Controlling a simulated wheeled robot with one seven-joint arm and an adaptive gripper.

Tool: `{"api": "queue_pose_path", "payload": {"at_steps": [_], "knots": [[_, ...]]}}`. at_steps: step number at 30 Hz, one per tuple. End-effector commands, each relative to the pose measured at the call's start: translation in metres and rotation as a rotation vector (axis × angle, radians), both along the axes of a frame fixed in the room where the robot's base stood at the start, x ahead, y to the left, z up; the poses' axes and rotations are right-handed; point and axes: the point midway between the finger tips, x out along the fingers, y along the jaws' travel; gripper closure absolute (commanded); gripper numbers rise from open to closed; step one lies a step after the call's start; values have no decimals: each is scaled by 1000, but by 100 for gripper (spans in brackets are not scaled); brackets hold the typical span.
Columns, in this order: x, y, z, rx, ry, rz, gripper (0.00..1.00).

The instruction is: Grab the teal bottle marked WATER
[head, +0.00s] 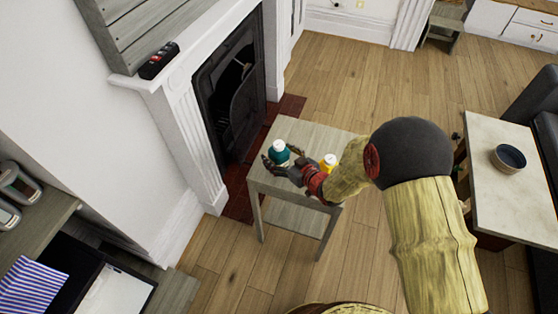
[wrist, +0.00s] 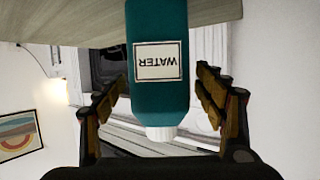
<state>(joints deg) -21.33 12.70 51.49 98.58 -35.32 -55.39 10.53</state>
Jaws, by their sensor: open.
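The teal bottle (head: 279,153) with a white cap stands on a small grey side table (head: 317,135) in the head view. In the wrist view the teal bottle (wrist: 158,105) appears upside down, with its WATER label facing the camera and its white cap at the bottom of the picture. My gripper (head: 279,167) is at the bottle in the head view. In the wrist view my gripper (wrist: 166,95) is open, with one finger on each side of the bottle and a visible gap on both sides.
A yellow bottle (head: 328,162) with a pale cap stands on the side table, close to my wrist. The fireplace (head: 230,85) is left of the table. A table with a dark bowl (head: 508,158) is at the right. Wooden floor (head: 330,75) is clear behind.

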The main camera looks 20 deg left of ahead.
Motion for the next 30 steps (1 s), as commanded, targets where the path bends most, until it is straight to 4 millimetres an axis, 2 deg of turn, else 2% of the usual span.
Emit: {"api": "queue_pose_path", "payload": {"at_steps": [6, 30], "knots": [[1, 0, 1, 0, 0, -1, 31], [0, 0, 1, 1, -1, 0, 76]]}}
